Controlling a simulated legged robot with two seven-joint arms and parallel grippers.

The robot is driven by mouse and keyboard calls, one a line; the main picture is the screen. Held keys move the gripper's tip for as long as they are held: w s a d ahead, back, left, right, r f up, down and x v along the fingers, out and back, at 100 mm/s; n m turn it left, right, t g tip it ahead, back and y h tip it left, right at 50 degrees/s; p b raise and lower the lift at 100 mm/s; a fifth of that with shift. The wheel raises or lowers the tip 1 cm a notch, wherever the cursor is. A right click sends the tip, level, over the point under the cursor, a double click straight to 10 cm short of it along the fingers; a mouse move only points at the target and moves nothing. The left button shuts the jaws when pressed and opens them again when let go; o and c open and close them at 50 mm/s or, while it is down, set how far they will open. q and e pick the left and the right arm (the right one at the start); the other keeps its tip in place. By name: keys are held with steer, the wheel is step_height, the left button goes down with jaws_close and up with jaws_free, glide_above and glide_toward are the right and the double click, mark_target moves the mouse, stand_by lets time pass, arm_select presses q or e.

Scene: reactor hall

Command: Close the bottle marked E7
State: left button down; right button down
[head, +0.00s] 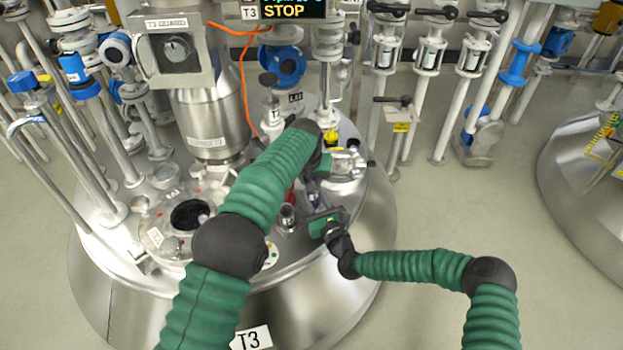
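I cannot read an E7 mark anywhere. A small bluish, bottle-like object (313,193) stands on the lid of the steel vessel T3 (335,285), between my two hands; it is too small to identify surely. My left gripper (318,172) is above it, partly hidden behind my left wrist. My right gripper (316,224) is just below it in the picture, close to the lid. The fingers of both are too small and covered to tell open from shut. I cannot tell whether either touches the object.
A short metal fitting (287,216) stands left of my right gripper. A dark open port (190,214) is at the lid's left. A steel column (210,118), an orange cable (243,85) and several pipes crowd the back.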

arm_select(q)
steer(key=c, duration=1.1)
jaws_free()
steer(key=shift+o, duration=0.2)
steer(key=shift+r, duration=0.1)
steer(key=shift+r, duration=2.15)
steer(key=o, duration=0.6)
steer(key=v, duration=1.2)
steer(key=shift+w, duration=0.15)
